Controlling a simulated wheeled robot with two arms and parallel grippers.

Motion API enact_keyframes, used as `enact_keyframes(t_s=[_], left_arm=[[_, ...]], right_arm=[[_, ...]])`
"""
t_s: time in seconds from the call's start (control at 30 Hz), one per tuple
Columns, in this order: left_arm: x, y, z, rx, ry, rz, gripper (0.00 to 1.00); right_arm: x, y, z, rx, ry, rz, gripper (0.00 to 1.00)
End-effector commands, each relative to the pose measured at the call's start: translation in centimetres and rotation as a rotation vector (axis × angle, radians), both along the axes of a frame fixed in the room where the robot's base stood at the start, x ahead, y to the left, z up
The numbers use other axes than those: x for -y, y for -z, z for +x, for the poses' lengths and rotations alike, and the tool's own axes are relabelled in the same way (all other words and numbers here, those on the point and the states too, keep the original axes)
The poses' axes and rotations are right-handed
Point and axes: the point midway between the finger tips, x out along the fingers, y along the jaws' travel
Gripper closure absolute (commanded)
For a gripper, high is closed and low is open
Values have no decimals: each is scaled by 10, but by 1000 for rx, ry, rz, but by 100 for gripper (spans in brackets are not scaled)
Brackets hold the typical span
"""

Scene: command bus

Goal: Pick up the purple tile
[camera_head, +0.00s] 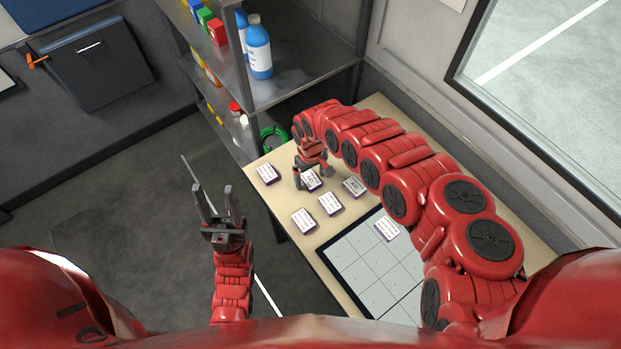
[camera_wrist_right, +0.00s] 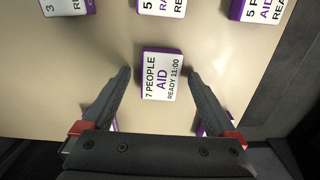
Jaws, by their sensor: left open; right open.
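A white-topped tile with purple sides (camera_wrist_right: 162,82), printed "7 PEOPLE AID READY 11:00", lies on the table between the fingertips of my open right gripper (camera_wrist_right: 158,74). Gaps show on both sides of it. In the head view, my right gripper (camera_head: 313,178) is over the table and partly covers this tile (camera_head: 312,182). Several similar tiles with purple edges lie around it, so I cannot tell which one is meant by colour alone. My left gripper (camera_head: 217,208) is open and empty, away from the table above the floor.
Other tiles (camera_head: 266,173), (camera_head: 354,186), (camera_head: 330,203), (camera_head: 303,220) lie close by on the beige table (camera_head: 283,157). One tile (camera_head: 386,229) is on the white grid board (camera_head: 365,262). Shelves with blue bottles (camera_head: 259,50) stand behind. A window wall bounds the right.

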Motion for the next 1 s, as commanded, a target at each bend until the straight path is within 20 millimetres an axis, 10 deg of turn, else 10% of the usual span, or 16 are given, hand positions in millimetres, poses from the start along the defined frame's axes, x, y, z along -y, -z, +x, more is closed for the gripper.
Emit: enact_keyframes(t_s=[0.23,0.73,1.0], left_arm=[[0,0,0,0,0,0,50],[0,0,0,0,0,0,50],[0,0,0,0,0,0,50]], right_arm=[[1,2,0,-1,0,-1,7],[1,2,-1,-2,1,-1,96],[1,1,0,-2,1,-1,100]])
